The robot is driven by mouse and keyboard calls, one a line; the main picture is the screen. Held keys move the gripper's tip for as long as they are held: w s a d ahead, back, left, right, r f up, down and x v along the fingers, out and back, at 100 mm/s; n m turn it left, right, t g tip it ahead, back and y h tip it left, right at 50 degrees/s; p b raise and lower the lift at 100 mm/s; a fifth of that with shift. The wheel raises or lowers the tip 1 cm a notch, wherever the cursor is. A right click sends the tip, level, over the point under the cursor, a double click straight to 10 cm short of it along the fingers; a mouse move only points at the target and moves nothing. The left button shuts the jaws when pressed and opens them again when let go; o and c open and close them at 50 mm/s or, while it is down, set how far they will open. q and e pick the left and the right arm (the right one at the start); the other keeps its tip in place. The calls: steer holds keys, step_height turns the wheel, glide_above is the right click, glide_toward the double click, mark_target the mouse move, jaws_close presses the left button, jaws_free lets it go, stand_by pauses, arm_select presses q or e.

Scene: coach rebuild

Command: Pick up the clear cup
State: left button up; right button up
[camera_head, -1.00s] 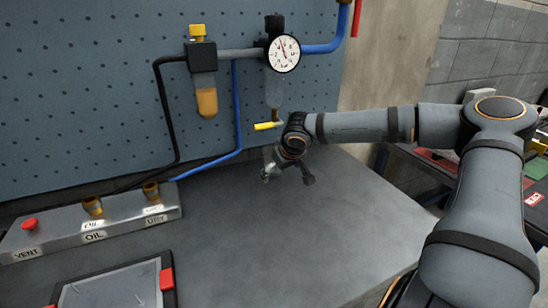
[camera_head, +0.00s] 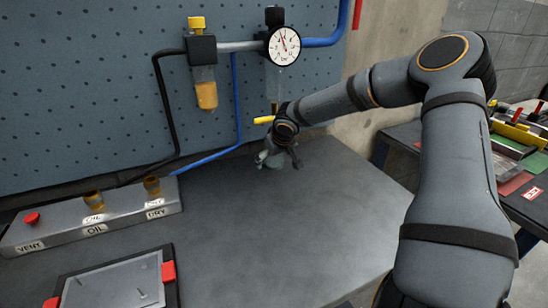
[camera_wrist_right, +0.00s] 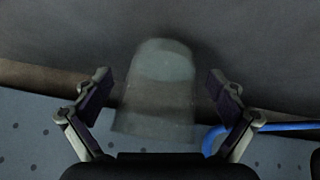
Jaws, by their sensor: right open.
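The clear cup (camera_wrist_right: 158,92) shows in the right wrist view as a pale, see-through, rounded shape between the two open jaws. No jaw visibly touches it, and a gap shows on both sides. My right gripper (camera_wrist_right: 160,98) is open around it. In the head view my right gripper (camera_head: 279,160) is low over the back of the bench, below the gauge. There it largely hides the cup, whose outline I cannot tell apart from the fingers. My left gripper is not in view.
The grey bench (camera_head: 290,225) is clear in front. A pressure gauge (camera_head: 284,46), yellow-tipped valve (camera_head: 263,120) and amber bowl (camera_head: 206,95) are on the pegboard. A blue hose (camera_head: 236,110) runs down. A labelled metal block (camera_head: 115,213) and a framed plate (camera_head: 120,287) are at left.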

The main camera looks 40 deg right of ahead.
steer(key=c, duration=1.5)
steer(key=shift+s, duration=0.1)
